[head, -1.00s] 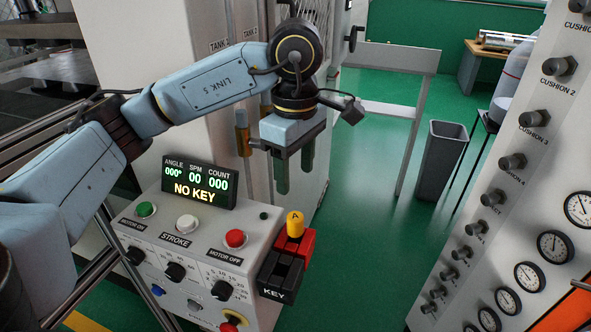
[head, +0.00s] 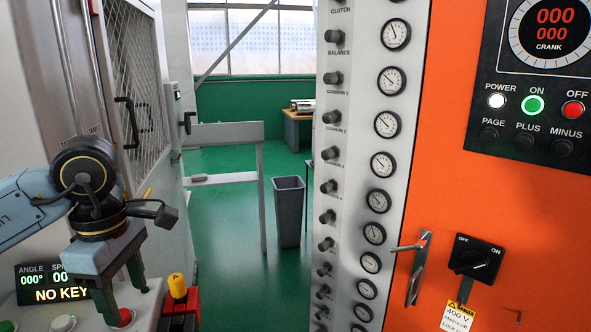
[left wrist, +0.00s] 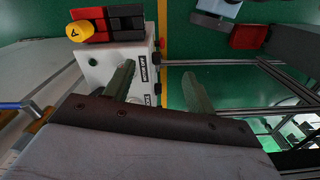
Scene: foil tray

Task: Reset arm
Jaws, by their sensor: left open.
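My left gripper (head: 124,305) is at the lower left of the head view, pointing down with its two dark green fingers apart and nothing between them. It appears in front of the control box, and one finger overlaps the red button (head: 125,318). In the left wrist view my left gripper (left wrist: 158,70) shows the fingers spread, with the white control box (left wrist: 105,62) behind them. A yellow knob marked A (head: 177,287) on a red and black key block (head: 190,307) is just right of the gripper. It also shows in the left wrist view (left wrist: 78,31). My right gripper is not in view.
A display (head: 52,283) reading NO KEY is behind the gripper. A white gauge panel (head: 350,160) and an orange cabinet (head: 500,230) with a lever and a switch fill the right. A grey bin (head: 288,210) stands on clear green floor (head: 225,250).

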